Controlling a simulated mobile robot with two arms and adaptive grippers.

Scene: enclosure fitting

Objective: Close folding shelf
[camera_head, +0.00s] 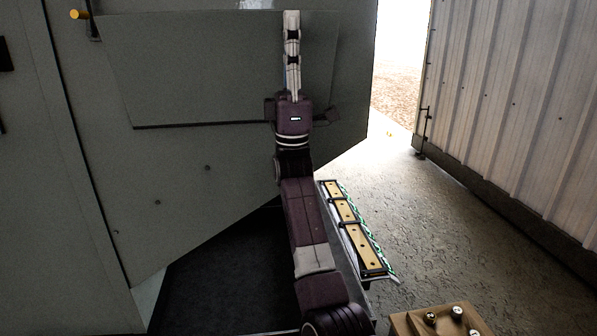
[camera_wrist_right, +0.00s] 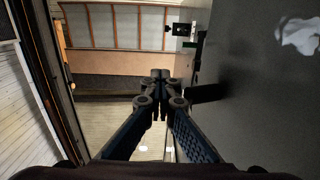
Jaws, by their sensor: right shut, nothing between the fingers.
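The folding shelf (camera_head: 200,75) is a grey panel on the grey enclosure door (camera_head: 170,185) in the head view. It looks nearly flat against the door, but I cannot tell whether it touches. A dark line runs under its lower edge. My right arm reaches up in front of its right part and hides some of it. My right gripper (camera_head: 292,22) is at the panel's upper right. In the right wrist view the fingertips (camera_wrist_right: 161,78) are together and empty, with a grey surface to their right. I cannot tell whether they touch it. My left gripper is not in view.
A yellow-tipped handle (camera_head: 77,14) is at upper left. A strip with yellow plates and green wires (camera_head: 352,225) lies right of my arm. A wooden block with round parts (camera_head: 440,320) is at bottom right. A corrugated wall (camera_head: 510,110) stands right; the floor between is mostly free.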

